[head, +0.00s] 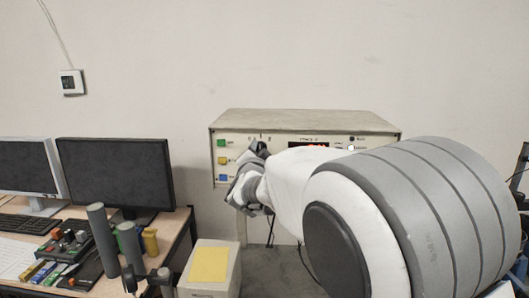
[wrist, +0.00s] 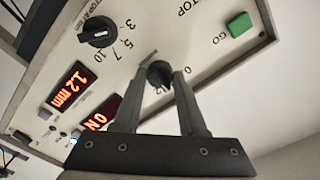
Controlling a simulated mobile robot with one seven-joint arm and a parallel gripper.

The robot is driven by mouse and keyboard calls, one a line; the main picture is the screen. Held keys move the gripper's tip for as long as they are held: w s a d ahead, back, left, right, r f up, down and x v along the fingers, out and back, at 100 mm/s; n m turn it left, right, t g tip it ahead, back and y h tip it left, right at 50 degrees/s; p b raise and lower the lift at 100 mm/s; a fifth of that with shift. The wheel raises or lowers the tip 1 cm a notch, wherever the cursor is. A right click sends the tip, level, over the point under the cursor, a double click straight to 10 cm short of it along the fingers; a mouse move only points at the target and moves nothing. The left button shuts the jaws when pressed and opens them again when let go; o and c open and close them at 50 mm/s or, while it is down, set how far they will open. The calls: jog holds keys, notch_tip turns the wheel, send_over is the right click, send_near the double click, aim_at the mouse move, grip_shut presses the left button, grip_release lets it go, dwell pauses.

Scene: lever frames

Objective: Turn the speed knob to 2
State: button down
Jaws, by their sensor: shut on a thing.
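The black knob (wrist: 159,72) with the marks 0 and 2 beside it sits on the pale control panel, between the fingertips of my gripper (wrist: 163,80) in the wrist view. I take it as the speed knob; its name label is not readable. My gripper is shut on it. Its pointer's setting cannot be made out. In the head view the knob (head: 262,147) shows small and dark at the panel's upper left, under the marks 0 1 2. My gripper (head: 257,152) reaches it there, and my arm covers much of the panel (head: 228,136).
A second black knob (wrist: 97,31), marked 3, 5, 7, 10, is close by. A green GO button (wrist: 239,24) and red lit displays (wrist: 72,88) share the panel. In the head view, yellow (head: 222,160) and blue (head: 223,177) buttons sit left of my gripper. Monitors (head: 115,175) stand further left.

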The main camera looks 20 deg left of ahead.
jog(key=shift+f+b, duration=0.1)
jog(key=shift+b, duration=0.35)
jog(key=shift+m+b, duration=4.4)
jog(key=shift+c, duration=2.3)
grip_release()
